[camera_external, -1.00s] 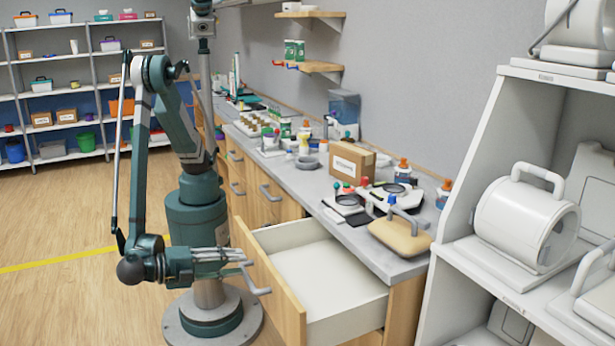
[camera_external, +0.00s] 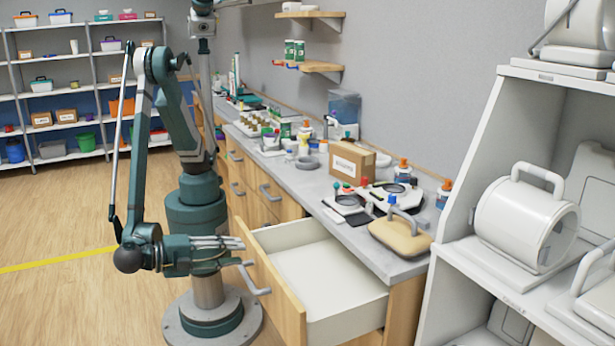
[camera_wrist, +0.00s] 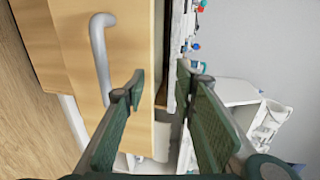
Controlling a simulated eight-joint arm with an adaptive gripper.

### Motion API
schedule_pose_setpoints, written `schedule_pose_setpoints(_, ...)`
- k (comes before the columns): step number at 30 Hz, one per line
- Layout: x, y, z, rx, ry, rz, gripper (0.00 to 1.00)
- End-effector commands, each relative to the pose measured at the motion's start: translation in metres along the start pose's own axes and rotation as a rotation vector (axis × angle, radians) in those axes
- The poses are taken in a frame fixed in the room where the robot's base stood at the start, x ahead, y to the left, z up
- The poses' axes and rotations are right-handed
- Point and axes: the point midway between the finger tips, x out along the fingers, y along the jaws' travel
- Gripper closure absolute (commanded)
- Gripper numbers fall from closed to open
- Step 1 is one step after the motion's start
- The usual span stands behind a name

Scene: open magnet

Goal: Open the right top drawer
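The right top drawer (camera_external: 320,278) is pulled out from the counter, with a wooden front (camera_external: 272,293), a white interior and nothing visible inside. Its grey bar handle (camera_external: 254,279) is on the outer face. In the wrist view the handle (camera_wrist: 101,58) lies to the left of both fingers, outside the gap between them. My gripper (camera_external: 240,243) is just above and left of the handle in the external view, near the upper edge of the drawer front. In the wrist view my gripper (camera_wrist: 160,78) is open, with two green padded fingers apart and nothing held between them.
The grey countertop (camera_external: 405,268) above the drawer carries a cardboard box (camera_external: 352,160), scales, bottles and a tan-based tool. Other closed drawers (camera_external: 266,200) lie farther back. A white shelf unit (camera_external: 440,280) stands at the right. Wooden floor (camera_external: 60,310) is clear at the left.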

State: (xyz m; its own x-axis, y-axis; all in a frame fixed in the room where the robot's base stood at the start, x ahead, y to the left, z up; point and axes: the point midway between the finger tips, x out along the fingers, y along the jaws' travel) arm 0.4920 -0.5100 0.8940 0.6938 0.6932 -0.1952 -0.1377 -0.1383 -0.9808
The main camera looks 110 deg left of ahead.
Motion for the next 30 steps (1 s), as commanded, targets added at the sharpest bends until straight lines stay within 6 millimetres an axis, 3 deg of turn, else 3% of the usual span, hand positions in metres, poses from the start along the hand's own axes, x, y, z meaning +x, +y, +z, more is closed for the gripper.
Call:
schedule_pose_setpoints(12, -0.007, -0.044, 0.000, 0.001, -0.001, 0.004, 0.72)
schedule_pose_setpoints(30, 0.040, -0.034, -0.010, 0.090, -0.008, 0.376, 0.72)
